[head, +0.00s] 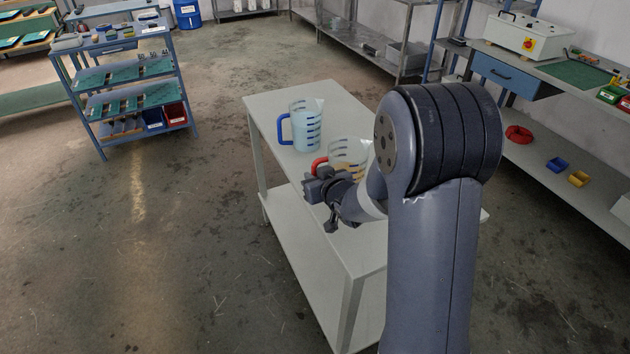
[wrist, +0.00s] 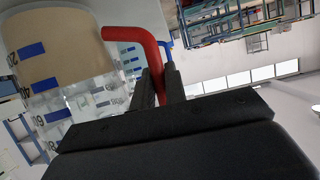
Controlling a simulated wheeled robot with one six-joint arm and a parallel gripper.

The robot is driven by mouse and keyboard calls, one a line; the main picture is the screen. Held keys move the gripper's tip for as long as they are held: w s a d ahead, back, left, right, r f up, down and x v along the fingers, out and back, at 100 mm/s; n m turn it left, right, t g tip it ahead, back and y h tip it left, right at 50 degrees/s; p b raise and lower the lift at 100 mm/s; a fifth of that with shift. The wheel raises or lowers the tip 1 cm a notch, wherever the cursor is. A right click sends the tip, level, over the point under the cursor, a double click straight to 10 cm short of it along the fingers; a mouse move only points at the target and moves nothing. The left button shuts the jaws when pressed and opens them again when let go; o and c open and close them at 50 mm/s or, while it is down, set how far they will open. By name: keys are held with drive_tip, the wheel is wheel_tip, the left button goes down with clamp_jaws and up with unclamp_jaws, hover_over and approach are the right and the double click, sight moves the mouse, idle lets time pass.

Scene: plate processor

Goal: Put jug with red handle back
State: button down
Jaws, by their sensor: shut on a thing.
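The jug with the red handle (head: 348,153) is clear with blue markings and holds yellowish liquid. In the head view it is at the white table (head: 268,108), partly hidden behind my arm; I cannot tell whether its base touches the top. My gripper (head: 319,175) is at its left side, by the red handle. In the wrist view, the two dark fingers (wrist: 160,85) are closed on the red handle (wrist: 150,45), and the jug's wall (wrist: 62,58) fills the upper left.
A jug with a blue handle (head: 306,124) stands on the table just behind the red-handled one. A blue shelf cart (head: 130,95) is at the left. A workbench (head: 555,140) with small bins runs along the right. The floor left of the table is clear.

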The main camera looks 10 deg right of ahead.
drive_tip(key=shift+f, duration=0.35)
drive_tip(key=shift+f, duration=0.15)
drive_tip(key=c, duration=1.4)
unclamp_jaws()
drive_tip(key=shift+c, duration=0.2)
drive_tip(key=shift+r, duration=0.2)
drive_tip(key=v, duration=1.2)
drive_tip(key=shift+p, duration=0.3)
